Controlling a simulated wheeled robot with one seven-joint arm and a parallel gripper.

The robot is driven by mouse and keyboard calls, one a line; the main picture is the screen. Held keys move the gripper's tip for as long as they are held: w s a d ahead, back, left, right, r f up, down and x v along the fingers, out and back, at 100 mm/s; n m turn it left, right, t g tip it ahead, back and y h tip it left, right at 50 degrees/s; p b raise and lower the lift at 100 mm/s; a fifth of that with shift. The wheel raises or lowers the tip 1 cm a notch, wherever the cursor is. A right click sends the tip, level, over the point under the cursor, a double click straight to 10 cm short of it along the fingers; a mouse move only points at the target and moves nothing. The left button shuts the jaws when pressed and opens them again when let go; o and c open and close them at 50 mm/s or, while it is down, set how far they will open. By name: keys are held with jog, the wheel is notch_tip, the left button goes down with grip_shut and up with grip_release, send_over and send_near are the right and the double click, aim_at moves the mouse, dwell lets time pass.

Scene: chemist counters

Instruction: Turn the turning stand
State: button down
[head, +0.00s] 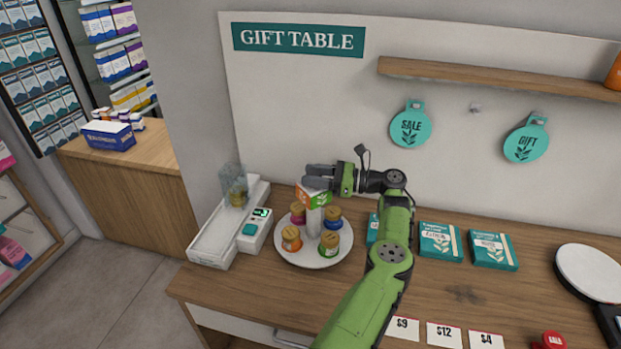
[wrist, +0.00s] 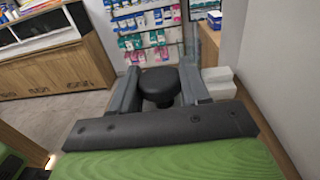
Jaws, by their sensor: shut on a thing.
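The turning stand (head: 312,262) is a round white plate on the wooden counter. Several jars with coloured lids stand around its pale centre post (head: 313,222). An orange and green sign (head: 317,196) is above the post. My gripper (head: 316,176) is right over the stand, at the top of the post. In the wrist view a dark round knob (wrist: 159,84) sits between my two fingers, and my gripper is shut on it. The knob is hidden in the head view, so how it joins the post cannot be seen.
A white scale-like device (head: 252,232) and a tray with a clear container (head: 234,188) stand close to the left of the stand. Teal boxes (head: 440,241) lie to the right. A round white mirror-like thing (head: 590,272) is at the far right. The wall is behind.

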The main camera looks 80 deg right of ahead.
jog(key=shift+n+y, duration=0.3)
dwell(0.4)
jog(key=c, duration=0.6)
grip_release()
